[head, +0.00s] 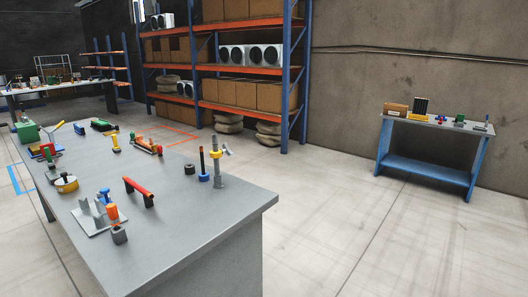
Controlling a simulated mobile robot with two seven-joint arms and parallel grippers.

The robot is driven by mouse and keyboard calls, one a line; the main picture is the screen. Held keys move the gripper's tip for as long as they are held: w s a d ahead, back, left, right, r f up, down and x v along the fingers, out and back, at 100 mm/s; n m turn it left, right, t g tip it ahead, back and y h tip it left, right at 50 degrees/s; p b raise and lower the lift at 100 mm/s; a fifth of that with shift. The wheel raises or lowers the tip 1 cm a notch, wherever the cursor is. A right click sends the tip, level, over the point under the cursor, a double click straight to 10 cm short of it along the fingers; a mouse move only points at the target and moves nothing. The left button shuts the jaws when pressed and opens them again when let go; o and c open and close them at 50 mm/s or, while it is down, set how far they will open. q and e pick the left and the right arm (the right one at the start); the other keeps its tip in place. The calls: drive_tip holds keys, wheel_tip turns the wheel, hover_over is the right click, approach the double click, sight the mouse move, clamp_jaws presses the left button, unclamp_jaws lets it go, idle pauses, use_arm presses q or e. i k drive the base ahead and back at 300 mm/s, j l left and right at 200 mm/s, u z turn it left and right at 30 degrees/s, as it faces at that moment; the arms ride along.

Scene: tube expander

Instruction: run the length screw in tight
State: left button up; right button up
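Neither of my grippers shows in the head view. Several tools stand on the grey workbench (190,240). Near its right end is an upright grey tool with a yellow collar (217,168) and a small angled grey piece at its top right. Beside it stands a dark rod with a blue foot (203,165). Nearer the front, a grey fixture (90,218) carries upright plates, with an orange-topped piece (112,213) at its right. I cannot tell which part is the length screw; it is too small or hidden here.
A red-topped black handle (138,190), a dark ring (190,169) and a yellow round piece (66,183) also sit on the workbench. A blue-legged side table (430,129) with small items stands at the right wall. Shelving (250,70) stands behind. Open floor (350,210) lies right of the workbench.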

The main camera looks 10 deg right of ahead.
sight(226, 148)
drive_tip(key=i+l+u, duration=0.1)
drive_tip(key=u, duration=0.4)
drive_tip(key=l+u, duration=0.2)
drive_tip(key=u, duration=0.3)
drive_tip(key=i+l+u, duration=0.1)
drive_tip(key=l+u, duration=0.15)
drive_tip(key=l, duration=0.25)
drive_tip(key=l+u, duration=0.3)
drive_tip(key=l, duration=0.25)
drive_tip(key=l+u, duration=0.25)
drive_tip(key=l, duration=1.7)
drive_tip(key=k+l+u, duration=0.1)
drive_tip(key=l, duration=0.85)
drive_tip(key=k+l, duration=0.1)
drive_tip(key=l, duration=0.8)
